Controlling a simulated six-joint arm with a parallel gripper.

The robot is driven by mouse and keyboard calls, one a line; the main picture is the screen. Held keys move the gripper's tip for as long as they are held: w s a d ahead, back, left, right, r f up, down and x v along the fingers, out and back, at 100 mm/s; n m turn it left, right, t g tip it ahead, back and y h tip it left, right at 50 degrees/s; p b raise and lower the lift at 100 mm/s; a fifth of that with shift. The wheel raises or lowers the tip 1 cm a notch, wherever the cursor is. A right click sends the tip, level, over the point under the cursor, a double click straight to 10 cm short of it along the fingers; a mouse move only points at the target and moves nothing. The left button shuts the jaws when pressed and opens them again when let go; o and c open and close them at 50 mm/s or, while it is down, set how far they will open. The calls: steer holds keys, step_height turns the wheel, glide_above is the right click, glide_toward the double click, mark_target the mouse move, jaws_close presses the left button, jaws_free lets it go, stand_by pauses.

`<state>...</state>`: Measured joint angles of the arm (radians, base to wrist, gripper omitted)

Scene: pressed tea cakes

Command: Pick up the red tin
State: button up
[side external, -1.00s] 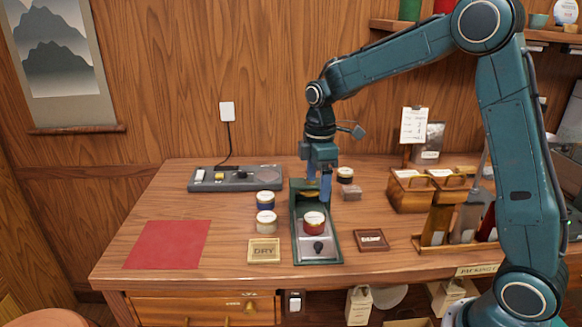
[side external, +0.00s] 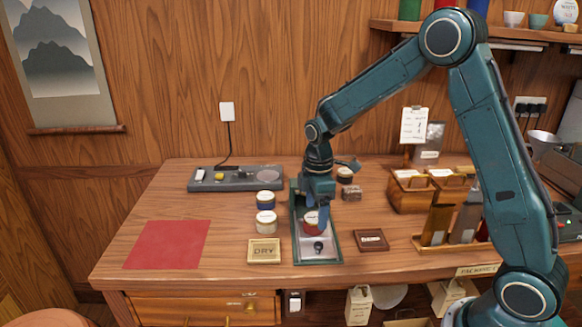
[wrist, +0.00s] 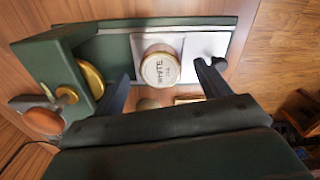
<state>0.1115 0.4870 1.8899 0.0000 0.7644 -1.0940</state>
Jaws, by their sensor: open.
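The red tin (side external: 309,230), with a pale lid, stands on the metal plate of the green press tray (side external: 336,250). In the wrist view its round lid (wrist: 160,67) carries dark lettering and its side is mostly hidden. My gripper (side external: 319,218) is low over the tray at the tin, partly covering it in the side view. In the wrist view my open fingers (wrist: 163,75) stand to the left and right of the tin, with gaps visible. I cannot tell how far down its sides they reach.
A dark plaque (side external: 371,240), a small brown block (side external: 351,194) and a black tin (side external: 345,175) are right. The red mat (side external: 168,244) is bare.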

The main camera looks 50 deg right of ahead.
mark_target(316, 217)
steer(key=shift+f, duration=1.6)
steer(key=c, duration=1.1)
